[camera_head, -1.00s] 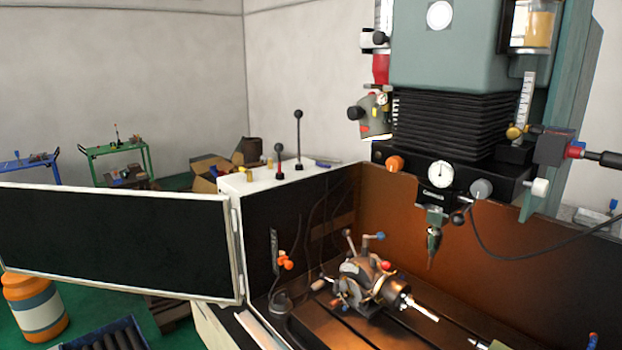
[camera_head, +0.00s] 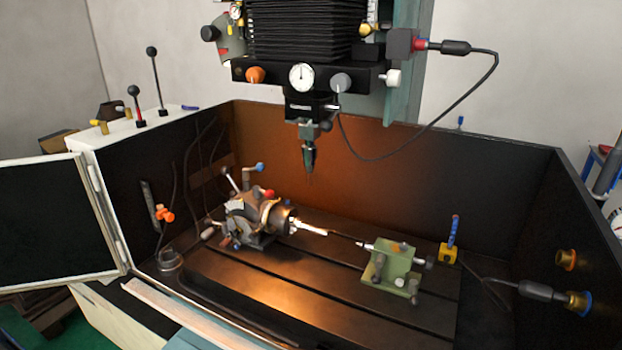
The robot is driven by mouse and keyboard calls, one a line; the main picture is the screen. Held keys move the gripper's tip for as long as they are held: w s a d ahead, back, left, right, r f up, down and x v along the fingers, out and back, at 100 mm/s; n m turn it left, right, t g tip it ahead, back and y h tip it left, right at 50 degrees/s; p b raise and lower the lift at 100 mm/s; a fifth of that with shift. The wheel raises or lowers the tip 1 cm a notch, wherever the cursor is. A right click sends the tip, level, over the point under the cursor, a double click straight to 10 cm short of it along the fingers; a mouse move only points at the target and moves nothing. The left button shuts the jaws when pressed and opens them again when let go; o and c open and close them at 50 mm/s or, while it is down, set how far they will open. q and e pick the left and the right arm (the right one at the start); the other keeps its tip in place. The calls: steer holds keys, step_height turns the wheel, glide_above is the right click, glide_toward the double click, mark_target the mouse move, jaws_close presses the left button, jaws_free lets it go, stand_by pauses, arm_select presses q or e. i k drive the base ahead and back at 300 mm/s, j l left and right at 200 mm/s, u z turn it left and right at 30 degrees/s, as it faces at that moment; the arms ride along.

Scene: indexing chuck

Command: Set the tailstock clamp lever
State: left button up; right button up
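A green tailstock (camera_head: 388,279) stands on the dark slotted machine table, right of the middle. It has an orange part on top, light knobs on its front and a dark knob at its right end. I cannot tell which of these is the clamp lever. The indexing chuck (camera_head: 262,216) sits on the same table to the left, with a bright workpiece (camera_head: 308,227) pointing toward the tailstock. Neither of my grippers shows in this view.
The drill head with its dial (camera_head: 301,77) and spindle (camera_head: 309,155) hangs above the table. Dark enclosure walls surround it, with an open door (camera_head: 52,225) at left. A yellow block with a blue handle (camera_head: 449,251) stands right of the tailstock. The front table area looks clear.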

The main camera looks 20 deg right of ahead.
mark_target(415, 301)
steer(key=z, duration=1.4)
steer(key=k+j+z, duration=0.15)
steer(key=z, duration=0.25)
steer(key=k+j+z, duration=0.2)
steer(key=j+z, duration=0.25)
steer(key=k+z, duration=0.25)
steer(key=z, duration=0.15)
